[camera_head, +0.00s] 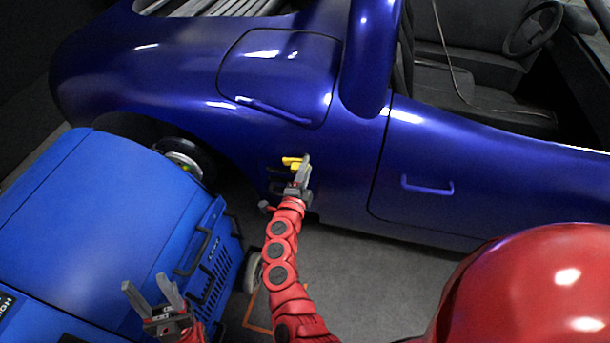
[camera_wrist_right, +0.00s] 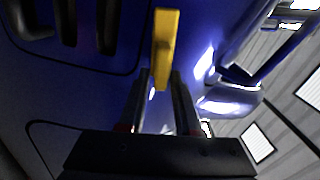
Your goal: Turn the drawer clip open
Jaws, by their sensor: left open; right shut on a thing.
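The drawer clip appears to be the small yellow bar (camera_head: 291,161) on the lower side of the blue car body. In the right wrist view the yellow bar (camera_wrist_right: 165,40) stands lengthwise, its lower end between my fingers. My right gripper (camera_head: 303,174) is shut on it; it also shows in the right wrist view (camera_wrist_right: 158,88). The fingers hide part of the clip and its mount. My left gripper (camera_head: 152,293) is open and empty, low at the left, in front of the blue machine.
The blue car (camera_head: 330,160) fills the back and right, with a handle (camera_head: 428,187) on its door. A blue machine (camera_head: 110,210) with dark handles stands at the left by a wheel hub (camera_head: 185,162). Grey floor (camera_head: 360,280) is open between them.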

